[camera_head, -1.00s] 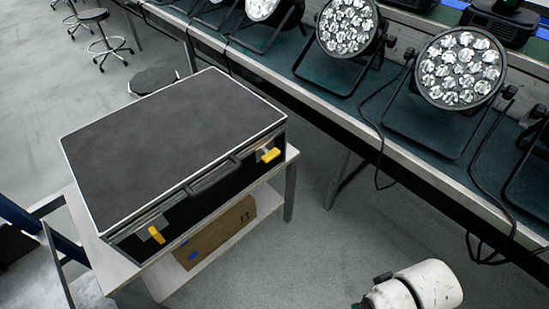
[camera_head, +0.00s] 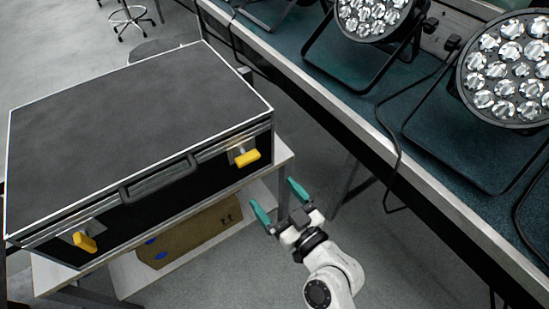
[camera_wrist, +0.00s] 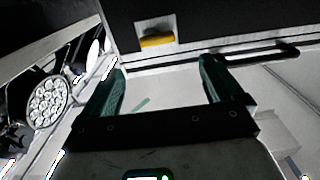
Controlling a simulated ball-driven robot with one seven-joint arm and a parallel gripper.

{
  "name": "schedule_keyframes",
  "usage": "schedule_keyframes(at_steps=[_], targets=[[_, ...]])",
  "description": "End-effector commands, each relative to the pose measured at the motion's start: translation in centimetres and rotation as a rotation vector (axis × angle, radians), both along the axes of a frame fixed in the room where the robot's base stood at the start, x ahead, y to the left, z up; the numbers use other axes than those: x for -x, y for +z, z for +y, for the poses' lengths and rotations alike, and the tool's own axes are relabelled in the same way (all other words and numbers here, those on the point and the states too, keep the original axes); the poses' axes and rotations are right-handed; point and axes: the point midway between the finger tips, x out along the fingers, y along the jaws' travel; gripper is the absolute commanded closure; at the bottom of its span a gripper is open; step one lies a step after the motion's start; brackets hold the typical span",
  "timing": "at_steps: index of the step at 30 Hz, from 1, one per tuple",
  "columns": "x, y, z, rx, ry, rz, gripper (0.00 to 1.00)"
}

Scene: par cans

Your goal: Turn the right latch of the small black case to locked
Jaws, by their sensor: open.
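The small black case (camera_head: 130,110) lies closed on a white stand at the left of the head view, its front with the handle (camera_head: 158,178) facing me. The right latch (camera_head: 247,158) has a yellow lever lying close to horizontal, slightly tilted. The left latch (camera_head: 85,242) has a yellow lever tilted downward to the right. My gripper (camera_head: 276,200) has green fingers spread open and empty, in front of and below the case's right end, apart from it. In the wrist view the right latch (camera_wrist: 157,40) shows beyond the fingers of my gripper (camera_wrist: 163,75).
A long bench (camera_head: 385,145) with several par cans (camera_head: 510,70) runs along the right. A cable (camera_head: 397,165) hangs from its edge. A cardboard box (camera_head: 190,232) sits on the stand's lower shelf. Floor is open between stand and bench.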

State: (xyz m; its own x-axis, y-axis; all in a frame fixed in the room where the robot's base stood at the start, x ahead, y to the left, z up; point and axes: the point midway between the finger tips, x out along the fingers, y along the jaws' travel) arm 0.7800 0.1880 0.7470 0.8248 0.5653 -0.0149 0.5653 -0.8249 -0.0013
Motion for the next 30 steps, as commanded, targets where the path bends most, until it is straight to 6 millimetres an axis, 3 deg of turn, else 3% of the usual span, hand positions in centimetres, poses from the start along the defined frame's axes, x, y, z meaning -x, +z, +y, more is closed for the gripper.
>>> schedule_keyframes(at_steps=[7,21,30], targets=[[-1.8,0.5,1.2,-0.008,-0.008,-0.016,0.06],[-8.1,0.3,5.5,-0.007,-0.007,-0.014,0.06],[-9.1,0.1,6.2,-0.007,-0.007,-0.012,0.06]])
